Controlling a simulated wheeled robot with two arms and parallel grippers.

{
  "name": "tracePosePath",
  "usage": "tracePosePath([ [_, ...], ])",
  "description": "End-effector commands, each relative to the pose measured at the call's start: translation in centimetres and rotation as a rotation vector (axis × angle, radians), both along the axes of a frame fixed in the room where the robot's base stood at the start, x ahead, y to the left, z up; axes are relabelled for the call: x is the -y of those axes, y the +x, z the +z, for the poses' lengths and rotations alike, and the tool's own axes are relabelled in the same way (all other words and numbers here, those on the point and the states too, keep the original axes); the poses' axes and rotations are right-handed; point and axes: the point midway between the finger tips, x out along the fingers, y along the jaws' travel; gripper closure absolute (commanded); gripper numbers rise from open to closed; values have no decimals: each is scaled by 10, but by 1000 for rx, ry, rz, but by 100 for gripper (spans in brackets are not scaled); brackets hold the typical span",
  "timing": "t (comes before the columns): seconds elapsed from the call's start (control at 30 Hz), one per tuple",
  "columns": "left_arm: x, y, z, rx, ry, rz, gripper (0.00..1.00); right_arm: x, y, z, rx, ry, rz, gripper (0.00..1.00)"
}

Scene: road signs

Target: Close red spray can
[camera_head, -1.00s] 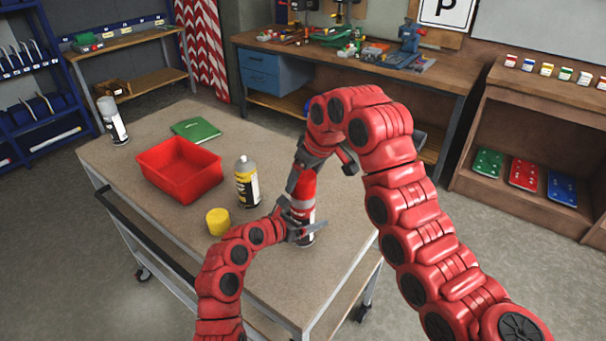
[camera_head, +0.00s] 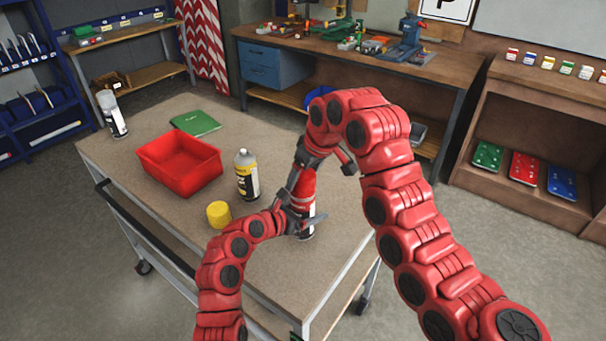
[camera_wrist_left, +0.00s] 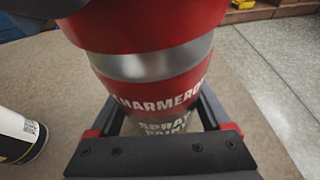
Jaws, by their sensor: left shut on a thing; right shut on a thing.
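The red spray can (camera_head: 306,210) stands upright near the right edge of the cart top. My left gripper (camera_head: 300,218) is shut around its body from the side. The left wrist view shows the can's red body with white lettering (camera_wrist_left: 158,92), a silver band (camera_wrist_left: 150,64) above it and the red cap (camera_wrist_left: 150,22) at the top. My right gripper (camera_head: 312,172) comes down from above and is shut on the red cap (camera_head: 305,182). The cap sits above the silver band; whether it is fully seated I cannot tell.
A yellow-labelled can (camera_head: 247,178) stands left of the red can, with a yellow cap (camera_head: 218,214) lying in front. A red bin (camera_head: 180,165), a green book (camera_head: 195,123) and a white-and-black can (camera_head: 112,115) are farther left on the cart (camera_head: 140,228).

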Motion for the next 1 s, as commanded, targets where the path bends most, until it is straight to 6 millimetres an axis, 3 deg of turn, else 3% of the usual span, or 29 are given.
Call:
tracePosePath([
  [0.97, 0, 0, 1, 1, -1, 0, 100, 0, 0, -13, 0, 1, -1, 71],
  [1.0, 0, 0, 1, 1, -1, 0, 100, 0, 0, -12, 0, 1, -1, 13],
])
